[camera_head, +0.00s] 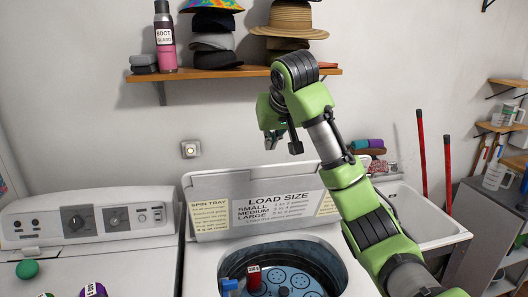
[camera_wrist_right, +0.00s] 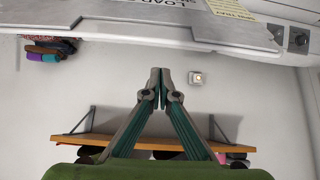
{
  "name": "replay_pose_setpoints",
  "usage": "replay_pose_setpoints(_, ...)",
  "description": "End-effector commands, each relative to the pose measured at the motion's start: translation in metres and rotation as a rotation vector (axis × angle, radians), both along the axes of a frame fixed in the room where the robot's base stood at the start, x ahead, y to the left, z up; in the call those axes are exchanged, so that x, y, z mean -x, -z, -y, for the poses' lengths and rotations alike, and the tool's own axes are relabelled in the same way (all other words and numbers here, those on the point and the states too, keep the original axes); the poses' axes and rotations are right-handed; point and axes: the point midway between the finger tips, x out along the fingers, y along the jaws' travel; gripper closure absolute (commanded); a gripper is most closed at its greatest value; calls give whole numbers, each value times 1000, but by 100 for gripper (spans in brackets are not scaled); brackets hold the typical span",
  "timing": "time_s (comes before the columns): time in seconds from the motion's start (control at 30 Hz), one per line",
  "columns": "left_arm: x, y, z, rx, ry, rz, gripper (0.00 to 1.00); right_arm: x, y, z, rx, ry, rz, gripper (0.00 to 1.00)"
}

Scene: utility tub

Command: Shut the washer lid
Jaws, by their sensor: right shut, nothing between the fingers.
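The washer lid (camera_head: 262,203) stands raised at the back of the washer (camera_head: 205,254) in the head view, with the "LOAD SIZE" label facing me. The tub below is open and shows a blue inside with a dark red can (camera_head: 254,279) and a blue item (camera_head: 229,285). My right gripper (camera_head: 283,144) is above the lid, in front of the wall, apart from the lid. In the right wrist view my right gripper (camera_wrist_right: 159,74) has its fingertips together with nothing between them, and part of the lid (camera_wrist_right: 160,22) crosses the top. My left gripper is not in view.
A wall shelf (camera_head: 225,73) with hats and a bottle (camera_head: 165,37) is behind my right gripper. A second machine (camera_head: 87,235) stands left of the washer. A utility sink (camera_head: 425,225) is on the right, beyond my right arm.

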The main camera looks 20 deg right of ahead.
Motion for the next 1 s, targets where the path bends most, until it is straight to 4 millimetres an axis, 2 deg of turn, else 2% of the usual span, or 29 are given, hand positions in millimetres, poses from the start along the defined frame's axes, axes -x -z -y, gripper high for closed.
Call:
replay_pose_setpoints(0.03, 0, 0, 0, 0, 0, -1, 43, 2, -16, 4, -3, 12, 11, 100)
replay_pose_setpoints(0.1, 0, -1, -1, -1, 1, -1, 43, 5, -28, 7, -9, 21, 19, 100)
replay_pose_setpoints(0.23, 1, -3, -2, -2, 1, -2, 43, 4, -31, 9, -12, 27, 19, 100)
replay_pose_setpoints(0.43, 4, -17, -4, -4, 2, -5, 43, -15, -11, 13, -12, 27, 15, 100)
replay_pose_setpoints(0.73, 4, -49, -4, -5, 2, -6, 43, -57, 38, 24, -11, 27, 15, 100)
replay_pose_setpoints(0.77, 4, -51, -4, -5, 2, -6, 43, -58, 41, 24, -11, 26, 17, 100)
replay_pose_setpoints(1.0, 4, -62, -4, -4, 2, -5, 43, -32, 51, 17, -11, 25, 21, 100)
